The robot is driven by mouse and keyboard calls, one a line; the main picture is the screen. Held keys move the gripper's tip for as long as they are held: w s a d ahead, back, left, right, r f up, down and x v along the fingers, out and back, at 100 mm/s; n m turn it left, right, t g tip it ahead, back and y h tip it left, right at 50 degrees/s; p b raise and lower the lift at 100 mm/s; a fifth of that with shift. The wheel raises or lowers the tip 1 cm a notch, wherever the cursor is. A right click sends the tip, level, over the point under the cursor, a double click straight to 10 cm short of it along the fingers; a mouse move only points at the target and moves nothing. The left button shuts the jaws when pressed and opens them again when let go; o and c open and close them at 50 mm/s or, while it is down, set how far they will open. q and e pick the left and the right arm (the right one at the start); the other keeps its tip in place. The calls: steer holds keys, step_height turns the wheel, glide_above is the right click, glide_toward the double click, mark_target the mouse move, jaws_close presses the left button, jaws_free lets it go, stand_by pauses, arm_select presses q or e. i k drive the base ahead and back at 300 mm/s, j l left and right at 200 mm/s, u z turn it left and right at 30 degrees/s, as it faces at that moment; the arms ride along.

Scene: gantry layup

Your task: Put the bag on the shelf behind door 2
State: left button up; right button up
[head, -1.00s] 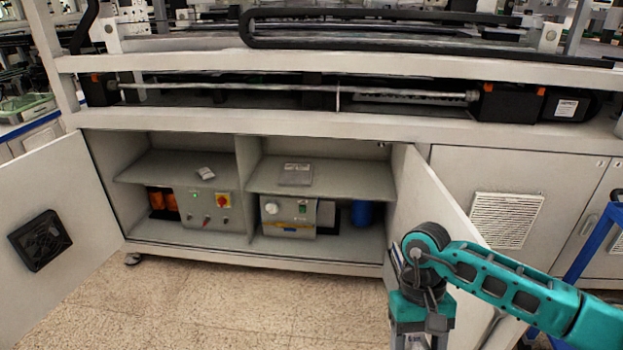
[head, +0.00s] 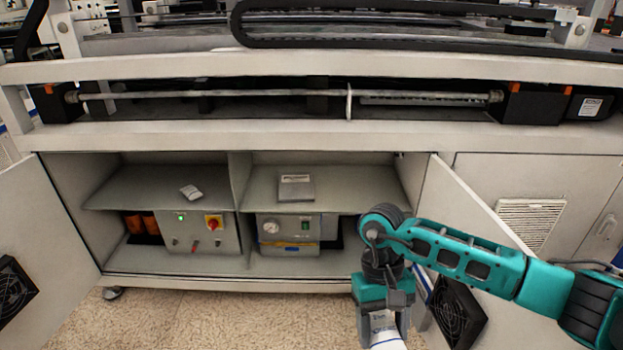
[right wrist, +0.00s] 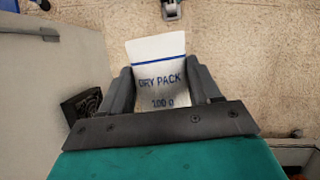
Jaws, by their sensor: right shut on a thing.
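The bag (right wrist: 160,60) is a white packet with a blue stripe, printed "DRY PACK 100 g" in the right wrist view. My right gripper (right wrist: 160,82) is shut on it, with one finger on each side. In the head view the bag (head: 386,332) hangs below my right gripper (head: 384,312), in front of the cabinet and lower than its shelves. The left door (head: 40,225) and the right door (head: 480,225) stand open. I see no door numbers. The right shelf (head: 350,190) and left shelf (head: 140,190) show inside. My left gripper is out of view.
A small white packet (head: 191,192) lies on the left shelf and a flat grey box (head: 296,187) on the right one. Control boxes (head: 200,234) (head: 288,235) stand below. The right door, with its black fan (head: 457,315), is close to my right arm. Much of both shelves is clear.

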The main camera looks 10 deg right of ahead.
mark_target(358, 197)
steer(key=i+l, duration=0.15)
steer(key=i, duration=0.45)
steer(key=i+l, duration=0.1)
steer(key=i, duration=0.5)
steer(key=i+l, duration=0.15)
steer(key=i, duration=0.45)
steer(key=u, duration=0.05)
